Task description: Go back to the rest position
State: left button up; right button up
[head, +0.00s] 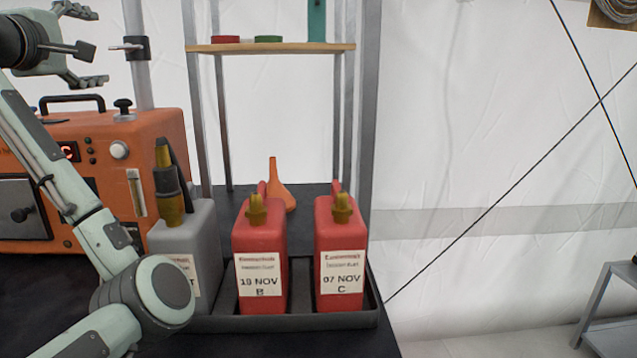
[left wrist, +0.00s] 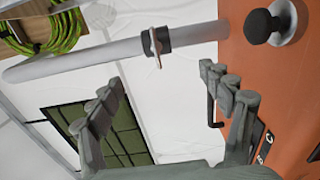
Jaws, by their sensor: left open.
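My left gripper (head: 98,47) is at the upper left of the head view, above the orange machine and left of a grey upright pole. Its fingers are spread apart with nothing between them. In the left wrist view the two fingers (left wrist: 160,82) also stand wide apart and empty, with white tent wall behind. My left arm crosses the left side of the head view, its elbow low in front of the grey canister. My right gripper is not in view.
The orange machine (head: 150,135) stands left on the black table. A grey canister (head: 205,240) and red canisters B (head: 260,240) and C (head: 341,235) stand in a black tray (head: 290,323). Behind are an orange funnel (head: 275,188) and a shelf (head: 225,48). The pole (left wrist: 100,60) runs near the gripper.

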aim_at(115, 48)
pick_arm(q)
jog(key=w, duration=0.7)
jog(key=shift+w+a+r, duration=0.15)
jog(key=shift+w+a, duration=0.05)
jog(key=shift+a, duration=0.1)
